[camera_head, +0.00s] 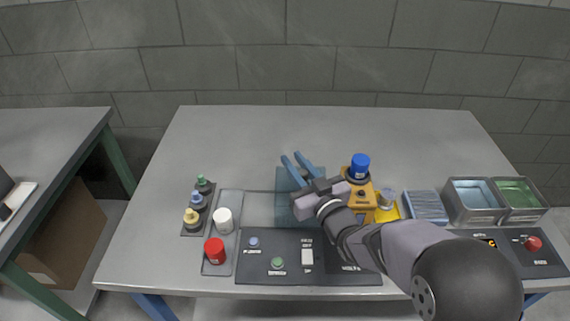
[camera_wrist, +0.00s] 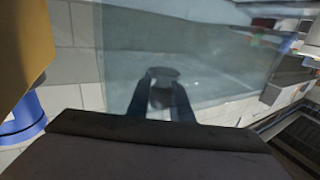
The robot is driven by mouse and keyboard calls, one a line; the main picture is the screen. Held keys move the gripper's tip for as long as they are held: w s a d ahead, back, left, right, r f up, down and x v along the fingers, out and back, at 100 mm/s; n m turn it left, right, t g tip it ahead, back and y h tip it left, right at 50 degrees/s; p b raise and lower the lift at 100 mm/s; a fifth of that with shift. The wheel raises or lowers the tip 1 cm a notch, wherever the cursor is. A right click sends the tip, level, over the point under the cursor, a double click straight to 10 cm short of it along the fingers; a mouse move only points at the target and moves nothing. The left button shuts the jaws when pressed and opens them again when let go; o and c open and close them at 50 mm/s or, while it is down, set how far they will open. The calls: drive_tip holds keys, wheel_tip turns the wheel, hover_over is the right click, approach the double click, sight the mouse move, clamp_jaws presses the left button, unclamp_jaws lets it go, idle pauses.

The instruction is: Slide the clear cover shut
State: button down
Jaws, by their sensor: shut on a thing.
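The clear cover (camera_head: 286,182) is a bluish see-through pane near the middle of the table, beside and partly behind my gripper in the head view. In the wrist view the cover (camera_wrist: 225,45) fills the upper middle. My gripper (camera_head: 292,157) has two blue fingers pointing up and left in the head view. In the wrist view my gripper (camera_wrist: 161,78) has its dark fingers on either side of a small dark piece at the pane, seemingly the cover's handle. The fingers partly hide it, and its join to the pane is unclear.
A dark button panel (camera_head: 262,271) lies in front. The table's back is clear.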

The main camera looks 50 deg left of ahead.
sight(305, 177)
drive_tip(key=c, duration=1.6)
unclamp_jaws()
drive_tip(key=shift+o, duration=0.2)
drive_tip(key=shift+d, duration=0.1)
drive_tip(key=shift+b+v, duration=0.7)
drive_tip(key=shift+v, duration=2.85)
